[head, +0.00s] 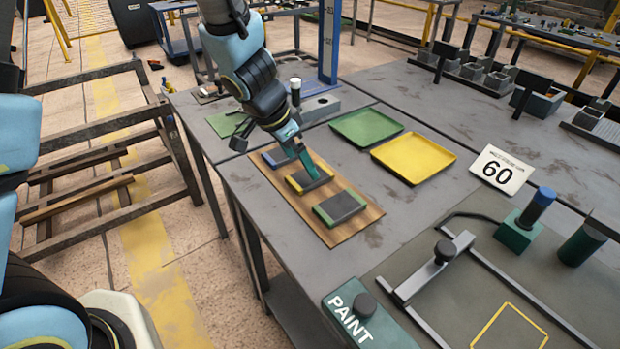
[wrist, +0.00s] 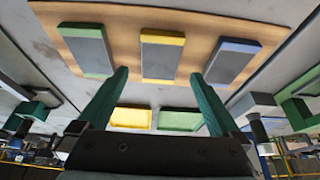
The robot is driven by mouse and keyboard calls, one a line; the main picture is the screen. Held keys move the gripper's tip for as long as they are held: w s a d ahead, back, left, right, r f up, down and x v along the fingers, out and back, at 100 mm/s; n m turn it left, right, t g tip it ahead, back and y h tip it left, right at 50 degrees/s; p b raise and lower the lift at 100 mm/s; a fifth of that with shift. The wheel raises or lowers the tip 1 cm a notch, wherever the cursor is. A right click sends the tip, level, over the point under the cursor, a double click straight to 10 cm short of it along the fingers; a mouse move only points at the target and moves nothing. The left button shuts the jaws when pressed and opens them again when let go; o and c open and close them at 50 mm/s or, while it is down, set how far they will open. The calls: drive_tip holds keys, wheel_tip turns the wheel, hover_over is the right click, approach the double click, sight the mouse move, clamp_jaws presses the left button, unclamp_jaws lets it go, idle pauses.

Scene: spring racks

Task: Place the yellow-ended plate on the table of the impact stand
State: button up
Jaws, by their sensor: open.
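The yellow-ended plate (head: 298,186), grey in the middle with yellow ends, lies in the middle of a wooden board (head: 335,236) between a blue-ended plate (head: 275,158) and a green-ended plate (head: 340,208). My gripper (head: 313,174) is over the yellow-ended plate in the head view. In the wrist view my gripper (wrist: 159,73) is open, its green fingers apart, with the yellow-ended plate (wrist: 163,58) lying between their lines and nothing held. Whether the fingertips touch anything cannot be told. A blue upright (head: 331,40) with a grey base (head: 318,107), seemingly the impact stand, stands behind, partly hidden by my arm.
A green tray (head: 366,127) and a yellow tray (head: 413,158) lie right of the board. Bare tabletop separates the board from the fixture.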

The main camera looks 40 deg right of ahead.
sight(306, 177)
drive_tip(key=x, duration=0.5)
clamp_jaws()
idle(0.8)
drive_tip(key=shift+r, duration=0.1)
